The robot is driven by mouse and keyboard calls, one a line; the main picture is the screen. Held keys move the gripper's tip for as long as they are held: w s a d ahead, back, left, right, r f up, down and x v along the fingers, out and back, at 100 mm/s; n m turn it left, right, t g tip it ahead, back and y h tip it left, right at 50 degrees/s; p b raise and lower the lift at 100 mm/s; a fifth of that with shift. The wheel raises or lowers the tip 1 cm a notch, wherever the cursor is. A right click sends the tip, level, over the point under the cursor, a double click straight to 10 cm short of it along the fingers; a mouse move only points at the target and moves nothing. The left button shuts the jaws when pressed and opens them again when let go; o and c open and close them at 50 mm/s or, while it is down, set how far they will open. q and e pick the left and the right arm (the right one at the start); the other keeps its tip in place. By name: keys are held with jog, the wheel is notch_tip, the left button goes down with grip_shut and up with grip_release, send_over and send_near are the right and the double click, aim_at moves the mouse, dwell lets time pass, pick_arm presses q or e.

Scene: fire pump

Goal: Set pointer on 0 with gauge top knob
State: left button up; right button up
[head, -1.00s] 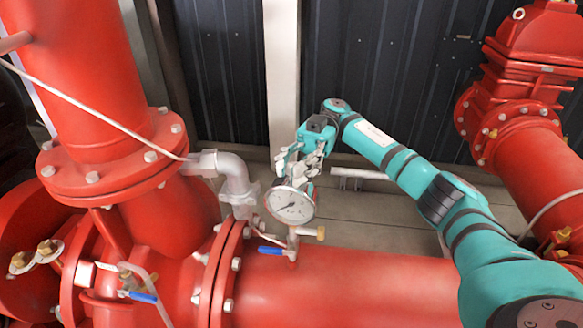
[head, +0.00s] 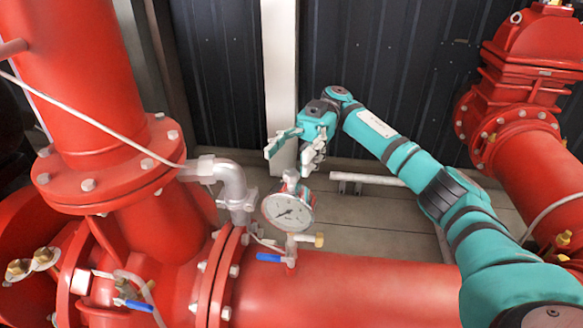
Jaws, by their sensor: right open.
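The round white-faced gauge (head: 287,212) stands upright above the red pipe, left of the picture's middle. Its dark pointer shows on the dial, but the numbers are too small to read. The gauge top knob (head: 291,177) is a small grey piece on top of the gauge. My right gripper (head: 285,158) is open and empty, just above the knob and apart from it, with its fingers spread left and right. My left gripper is not in view.
A blue-handled valve (head: 270,257) and a brass fitting (head: 318,239) sit below the gauge. A grey elbow pipe (head: 228,180) stands close on the left. Large red pipes (head: 350,290) run below and on both sides. A pale post (head: 279,70) rises behind.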

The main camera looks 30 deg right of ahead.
aim_at(292, 172)
notch_tip(292, 172, up, 6)
jog(key=shift+f, duration=0.1)
dwell(0.4)
